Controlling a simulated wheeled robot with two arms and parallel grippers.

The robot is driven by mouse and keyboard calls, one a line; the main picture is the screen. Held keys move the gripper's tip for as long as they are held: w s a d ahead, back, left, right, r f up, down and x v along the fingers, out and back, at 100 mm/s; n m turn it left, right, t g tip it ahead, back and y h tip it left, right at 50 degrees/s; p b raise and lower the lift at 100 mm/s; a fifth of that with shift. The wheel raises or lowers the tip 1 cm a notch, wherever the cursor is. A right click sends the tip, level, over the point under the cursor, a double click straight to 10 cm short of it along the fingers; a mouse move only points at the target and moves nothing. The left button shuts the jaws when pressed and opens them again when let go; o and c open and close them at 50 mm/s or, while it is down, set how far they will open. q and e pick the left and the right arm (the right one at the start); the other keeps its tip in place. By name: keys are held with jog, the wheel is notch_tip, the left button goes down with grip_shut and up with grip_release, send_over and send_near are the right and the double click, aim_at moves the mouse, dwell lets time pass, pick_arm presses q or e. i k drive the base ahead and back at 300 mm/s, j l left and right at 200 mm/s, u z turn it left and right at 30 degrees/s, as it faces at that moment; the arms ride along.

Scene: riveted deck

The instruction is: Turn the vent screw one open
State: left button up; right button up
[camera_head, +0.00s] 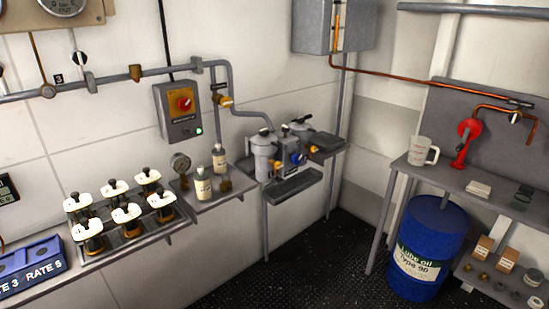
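No vent screw can be told apart for certain at this size. A grey unit with two upright canisters stands on a wall shelf in the middle of the view. Its left canister (263,158) has a small dark fitting (264,131) on top. Small dark parts also sit on top between the canisters, and a blue part (297,158) is on the front. No label numbering a screw is readable there. A dark drip tray (293,184) sits below the unit. Neither of my grippers shows in the view.
Several white-capped sample jars (127,212) stand on a shelf at left, beside blue boxes (30,268). A control box with a red knob (185,104) is on the wall. A blue oil drum (428,235) stands under the right bench (470,196). Dark floor (335,262) is clear between.

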aim_at(279, 166)
jog(key=i+l+u, duration=0.1)
jog(key=i, duration=0.45)
jog(key=i+l+u, duration=0.1)
jog(key=i+l, duration=0.15)
jog(key=i, duration=0.3)
jog(key=i+l+u, duration=0.1)
jog(key=i, duration=0.4)
jog(key=l, duration=0.1)
